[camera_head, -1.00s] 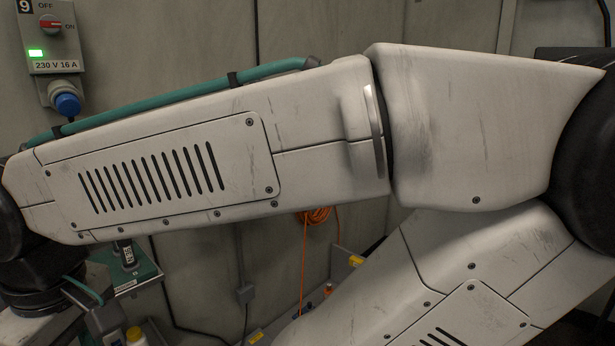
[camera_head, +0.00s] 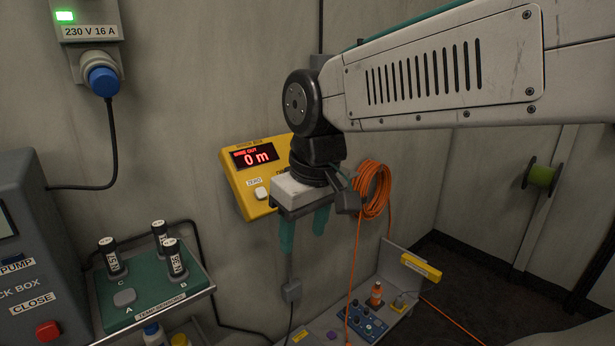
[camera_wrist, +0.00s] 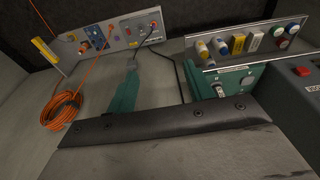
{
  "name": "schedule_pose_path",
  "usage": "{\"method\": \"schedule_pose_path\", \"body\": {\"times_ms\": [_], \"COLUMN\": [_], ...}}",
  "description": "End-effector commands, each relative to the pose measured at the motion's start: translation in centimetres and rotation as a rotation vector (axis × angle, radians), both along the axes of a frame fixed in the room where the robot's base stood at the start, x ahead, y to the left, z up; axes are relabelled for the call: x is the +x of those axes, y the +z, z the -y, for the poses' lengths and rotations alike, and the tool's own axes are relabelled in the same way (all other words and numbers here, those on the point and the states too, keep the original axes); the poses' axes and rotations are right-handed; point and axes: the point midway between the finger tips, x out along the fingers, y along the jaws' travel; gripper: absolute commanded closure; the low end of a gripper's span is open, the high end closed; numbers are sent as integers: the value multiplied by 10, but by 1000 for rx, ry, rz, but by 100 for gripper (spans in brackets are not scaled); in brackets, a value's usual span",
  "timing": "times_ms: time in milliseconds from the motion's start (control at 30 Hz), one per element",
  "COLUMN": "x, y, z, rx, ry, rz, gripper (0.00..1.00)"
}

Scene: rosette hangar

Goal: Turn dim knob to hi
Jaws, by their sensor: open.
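A yellow box (camera_head: 240,182) with a lit red "0 m" display (camera_head: 255,156) hangs on the wall in the head view. A pale button labelled ZERO (camera_head: 261,193) is on its face. The box's right part is hidden behind my wrist, and only the start of another label shows there. I cannot make out the dim knob in either view. My gripper (camera_head: 304,232) is in front of the box's lower right, pointing down, with its two teal fingers apart and nothing between them. A teal finger (camera_wrist: 125,92) shows in the wrist view.
An orange cable coil (camera_head: 374,188) hangs right of my gripper. A teal tray (camera_head: 150,283) with upright cylinders and a grey box (camera_head: 35,250) stand at left.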

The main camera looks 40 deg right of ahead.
Motion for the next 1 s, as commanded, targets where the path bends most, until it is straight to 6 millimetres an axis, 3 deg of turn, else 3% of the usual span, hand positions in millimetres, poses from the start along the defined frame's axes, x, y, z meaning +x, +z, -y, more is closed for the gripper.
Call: {"method": "schedule_pose_path", "body": {"times_ms": [33, 200, 300, 400, 600, 767, 1000], "x": [30, 128, 174, 208, 240, 249, 264], "y": [6, 21, 22, 19, 14, 0, -36], "z": [12, 65, 101, 131, 166, 170, 172], "rx": [-2, -32, -59, -83, -115, -118, -118], "ry": [7, 59, 84, 103, 123, 127, 127], "rz": [16, 106, 150, 183, 216, 218, 217], "gripper": [48, 48, 48, 48, 48, 48, 48]}}
